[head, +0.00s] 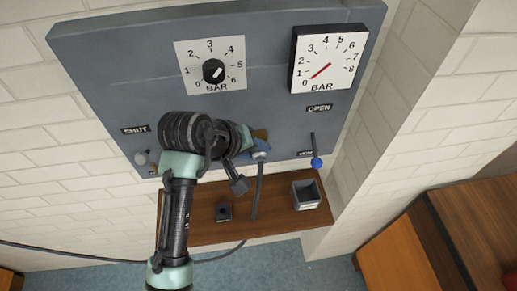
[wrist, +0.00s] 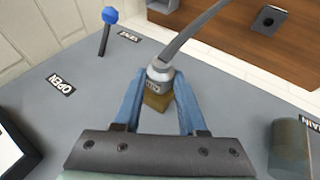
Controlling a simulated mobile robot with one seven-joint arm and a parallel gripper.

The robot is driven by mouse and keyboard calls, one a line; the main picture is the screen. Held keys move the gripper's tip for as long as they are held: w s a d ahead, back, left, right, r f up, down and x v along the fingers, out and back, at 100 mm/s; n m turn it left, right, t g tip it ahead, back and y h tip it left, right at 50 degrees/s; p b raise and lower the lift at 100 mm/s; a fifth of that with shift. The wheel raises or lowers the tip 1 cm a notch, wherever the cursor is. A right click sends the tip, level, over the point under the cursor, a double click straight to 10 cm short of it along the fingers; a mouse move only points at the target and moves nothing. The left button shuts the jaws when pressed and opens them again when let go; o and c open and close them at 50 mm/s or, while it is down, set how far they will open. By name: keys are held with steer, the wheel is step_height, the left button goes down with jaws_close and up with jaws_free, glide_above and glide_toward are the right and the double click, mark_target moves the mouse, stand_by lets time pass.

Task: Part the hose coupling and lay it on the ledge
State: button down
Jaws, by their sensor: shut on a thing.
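The hose coupling (wrist: 160,73) is a grey collar at the end of a dark grey hose (wrist: 195,35). It sits against a brass-coloured fitting (wrist: 157,101) on the grey panel; I cannot tell whether the two are still locked. My gripper (wrist: 162,80) has its blue fingers shut on the coupling from both sides. In the head view my gripper (head: 261,152) is at the panel's lower edge, and my arm hides most of the fitting. The hose (head: 257,195) hangs down past the brown wooden ledge (head: 275,225). The ledge is below the panel.
On the ledge stand an open grey box (head: 306,194) and a small dark block with a hole (head: 223,211). A blue-knobbed lever (head: 316,162) is right of my gripper. Two dials (head: 211,66) (head: 328,58) are above. The ledge's middle has bare wood around the hose.

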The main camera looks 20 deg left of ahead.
steer(key=shift+s+d+p, duration=0.35)
steer(key=shift+s, duration=0.2)
stand_by(0.4)
steer(key=shift+s+d+p, duration=0.35)
steer(key=shift+s+d, duration=0.35)
steer(key=shift+s, duration=0.35)
steer(key=s+d+f+m+g+h+b, duration=0.1)
steer(key=s+d+f+m+h, duration=0.1)
steer(key=d+f, duration=0.5)
steer(key=s+d+f+m+g+h+b, duration=0.2)
steer(key=s+d+f+m, duration=0.3)
steer(key=d+f+m, duration=0.2)
steer(key=shift+d+f+g+b, duration=0.3)
steer(key=shift+d+f, duration=0.05)
steer(key=shift+d, duration=0.25)
steer(key=shift+s, duration=0.1)
